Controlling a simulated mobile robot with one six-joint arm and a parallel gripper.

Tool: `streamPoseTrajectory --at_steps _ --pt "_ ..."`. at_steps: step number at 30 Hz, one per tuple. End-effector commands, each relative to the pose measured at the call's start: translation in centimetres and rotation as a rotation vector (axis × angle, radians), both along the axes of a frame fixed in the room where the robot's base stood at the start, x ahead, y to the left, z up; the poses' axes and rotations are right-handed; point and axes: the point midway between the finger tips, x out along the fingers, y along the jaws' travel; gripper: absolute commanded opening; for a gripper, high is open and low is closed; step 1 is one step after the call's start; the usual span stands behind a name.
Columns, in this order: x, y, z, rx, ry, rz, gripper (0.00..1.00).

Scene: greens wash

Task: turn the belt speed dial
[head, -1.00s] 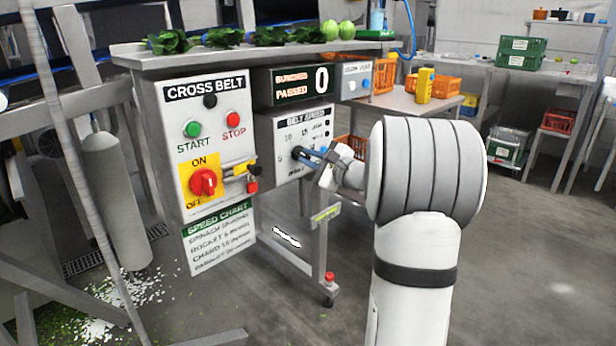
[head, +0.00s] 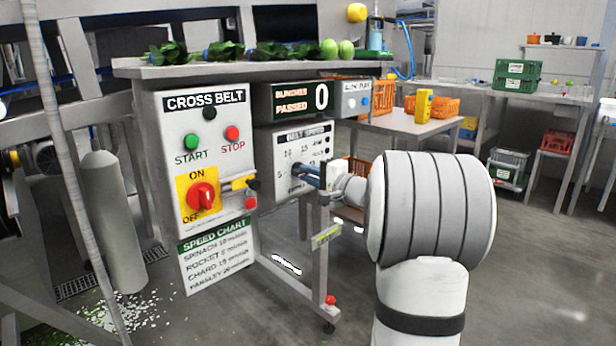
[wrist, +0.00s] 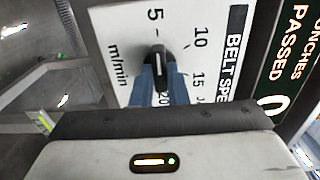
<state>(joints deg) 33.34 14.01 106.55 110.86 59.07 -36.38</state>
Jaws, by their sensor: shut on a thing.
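The black belt speed dial (wrist: 157,62) is on the white BELT SPEED panel (wrist: 118,40), with marks 5, 10, 15 and 20 around it and "m/min" beside it. A white line on the dial's face points roughly toward the 5 in the wrist view. My gripper (wrist: 158,82) has its blue fingers on both sides of the dial and is shut on it. In the head view, my gripper (head: 297,170) reaches the panel (head: 296,148) from the right, and its fingers mostly hide the dial.
The CROSS BELT box (head: 205,150) with green start button, red stop button and red ON/OFF switch (head: 202,196) is left of the panel. The counter display (head: 300,98) above reads 0. A speed chart (head: 217,255) hangs below. Open floor lies at right.

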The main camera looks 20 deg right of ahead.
Motion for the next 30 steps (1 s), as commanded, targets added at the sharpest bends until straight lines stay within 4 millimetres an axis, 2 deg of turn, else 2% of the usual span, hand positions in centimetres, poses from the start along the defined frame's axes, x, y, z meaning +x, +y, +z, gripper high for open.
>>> streamPoseTrajectory --at_steps 15,16,23,30 --pt "-0.03 0.40 -0.17 -0.018 -0.004 0.011 0.00" --pt "-0.03 0.40 -0.18 -0.018 -0.004 0.011 0.16" --pt "-0.01 0.21 -0.16 -0.017 -0.004 0.006 0.35" --pt "-0.06 0.08 -0.13 -0.016 -0.004 0.003 0.35"
